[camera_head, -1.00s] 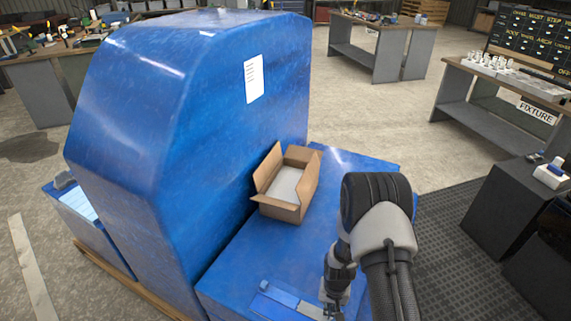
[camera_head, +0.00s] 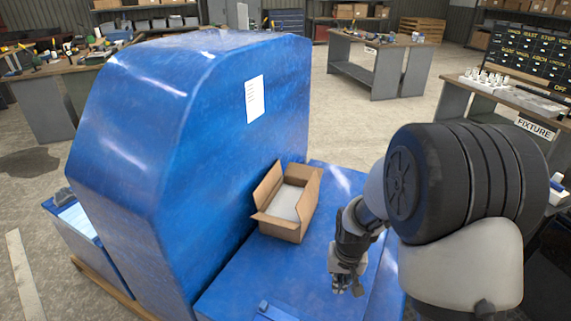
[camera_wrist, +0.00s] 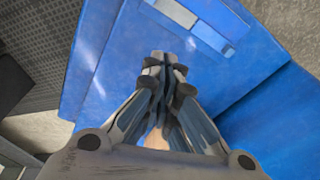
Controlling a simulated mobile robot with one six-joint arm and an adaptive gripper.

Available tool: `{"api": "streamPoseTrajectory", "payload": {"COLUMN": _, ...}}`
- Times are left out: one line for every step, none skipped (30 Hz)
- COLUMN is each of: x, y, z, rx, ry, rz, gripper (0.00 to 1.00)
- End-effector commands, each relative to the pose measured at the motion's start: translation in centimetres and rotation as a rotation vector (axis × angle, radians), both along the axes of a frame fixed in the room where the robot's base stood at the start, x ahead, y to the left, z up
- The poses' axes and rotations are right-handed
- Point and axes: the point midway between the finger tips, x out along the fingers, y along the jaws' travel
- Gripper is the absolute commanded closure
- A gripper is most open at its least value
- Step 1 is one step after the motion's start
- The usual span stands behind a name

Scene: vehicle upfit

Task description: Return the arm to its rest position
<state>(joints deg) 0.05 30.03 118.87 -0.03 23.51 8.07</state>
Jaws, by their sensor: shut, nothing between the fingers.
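My arm (camera_head: 455,185) rises at the right of the head view, with its wrist hanging over the low blue deck. My gripper (camera_head: 345,288) points down above that deck, apart from the open cardboard box. In the wrist view my gripper (camera_wrist: 165,62) has its fingers together, with nothing seen between them. The blue deck (camera_wrist: 115,65) lies below the fingers. Its distance from the fingertips is hard to tell.
A tall blue body (camera_head: 150,150) stands left of the deck. An open cardboard box (camera_head: 287,203) sits on the deck against it. A fixture bench (camera_head: 500,95) and a dark sign board (camera_head: 530,50) are at the right. Concrete floor lies behind.

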Motion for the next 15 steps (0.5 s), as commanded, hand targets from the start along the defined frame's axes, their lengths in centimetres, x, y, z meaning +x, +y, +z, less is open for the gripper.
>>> {"api": "streamPoseTrajectory", "payload": {"x": -0.6, "y": 0.0, "z": 3.1, "rx": -0.001, "ry": -0.027, "rz": 0.007, "gripper": 1.00}}
{"api": "streamPoseTrajectory", "payload": {"x": -1.0, "y": 0.0, "z": 4.6, "rx": -0.002, "ry": -0.037, "rz": 0.012, "gripper": 1.00}}
{"api": "streamPoseTrajectory", "payload": {"x": -1.8, "y": 0.0, "z": 6.5, "rx": -0.004, "ry": -0.050, "rz": 0.020, "gripper": 1.00}}
{"api": "streamPoseTrajectory", "payload": {"x": -2.4, "y": 0.0, "z": 7.9, "rx": -0.005, "ry": -0.060, "rz": 0.025, "gripper": 1.00}}
{"api": "streamPoseTrajectory", "payload": {"x": -3.0, "y": 0.0, "z": 9.2, "rx": -0.006, "ry": -0.069, "rz": 0.030, "gripper": 1.00}}
{"api": "streamPoseTrajectory", "payload": {"x": -4.0, "y": 0.0, "z": 10.9, "rx": -0.007, "ry": -0.083, "rz": 0.036, "gripper": 1.00}}
{"api": "streamPoseTrajectory", "payload": {"x": -4.7, "y": 0.0, "z": 12.2, "rx": -0.008, "ry": -0.094, "rz": 0.040, "gripper": 1.00}}
{"api": "streamPoseTrajectory", "payload": {"x": -5.6, "y": 0.0, "z": 13.3, "rx": -0.010, "ry": -0.103, "rz": 0.046, "gripper": 1.00}}
{"api": "streamPoseTrajectory", "payload": {"x": -6.7, "y": 0.0, "z": 14.7, "rx": -0.011, "ry": -0.116, "rz": 0.053, "gripper": 1.00}}
{"api": "streamPoseTrajectory", "payload": {"x": -7.5, "y": 0.0, "z": 15.8, "rx": -0.013, "ry": -0.128, "rz": 0.058, "gripper": 1.00}}
{"api": "streamPoseTrajectory", "payload": {"x": -8.5, "y": 0.0, "z": 16.7, "rx": -0.014, "ry": -0.136, "rz": 0.063, "gripper": 1.00}}
{"api": "streamPoseTrajectory", "payload": {"x": -9.7, "y": 0.0, "z": 17.9, "rx": -0.015, "ry": -0.149, "rz": 0.069, "gripper": 1.00}}
{"api": "streamPoseTrajectory", "payload": {"x": -10.7, "y": 0.0, "z": 18.8, "rx": -0.016, "ry": -0.160, "rz": 0.074, "gripper": 1.00}}
{"api": "streamPoseTrajectory", "payload": {"x": -11.7, "y": 0.0, "z": 19.5, "rx": -0.018, "ry": -0.169, "rz": 0.079, "gripper": 1.00}}
{"api": "streamPoseTrajectory", "payload": {"x": -13.0, "y": 0.0, "z": 20.4, "rx": -0.021, "ry": -0.182, "rz": 0.086, "gripper": 1.00}}
